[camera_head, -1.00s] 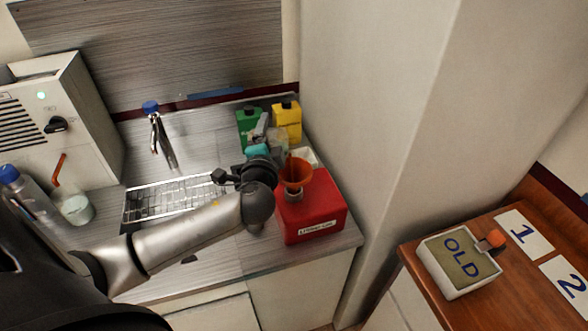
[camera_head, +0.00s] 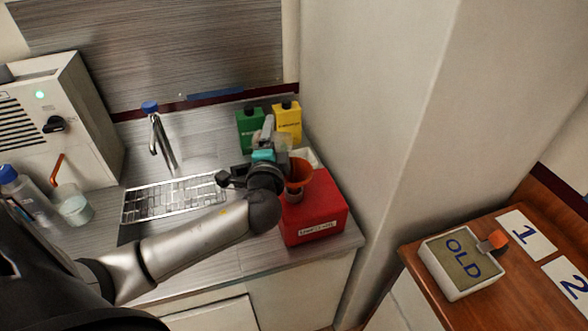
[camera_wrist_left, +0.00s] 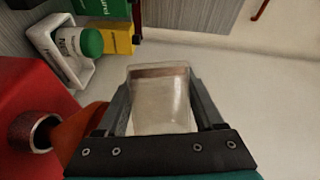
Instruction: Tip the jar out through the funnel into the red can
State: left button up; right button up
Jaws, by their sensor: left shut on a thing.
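The red can (camera_head: 325,205) stands at the right end of the counter with a label on its front; it also fills the left of the left wrist view (camera_wrist_left: 25,85). The orange funnel (camera_head: 300,172) sits at the can's neck, and part of it shows in the left wrist view (camera_wrist_left: 82,135). My left gripper (camera_head: 276,142) is just behind and left of the funnel, shut on the jar (camera_wrist_left: 160,95). The jar is clear with pale contents and a brownish band near its far end. In the head view the jar is mostly hidden by the gripper; its tilt is hard to tell.
Green (camera_head: 250,129) and yellow (camera_head: 288,120) containers stand behind the gripper. A white tray (camera_wrist_left: 45,35) holds a green-capped bottle (camera_wrist_left: 75,42). A tap (camera_head: 160,140), drain grid (camera_head: 170,198) and beaker (camera_head: 72,205) lie left. A wall rises close at right.

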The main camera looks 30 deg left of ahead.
pick_arm(q)
jog(key=shift+d+r+m+t, duration=0.3)
jog(key=shift+r+m+t, duration=0.2)
jog(key=shift+m, duration=0.6)
dwell(0.9)
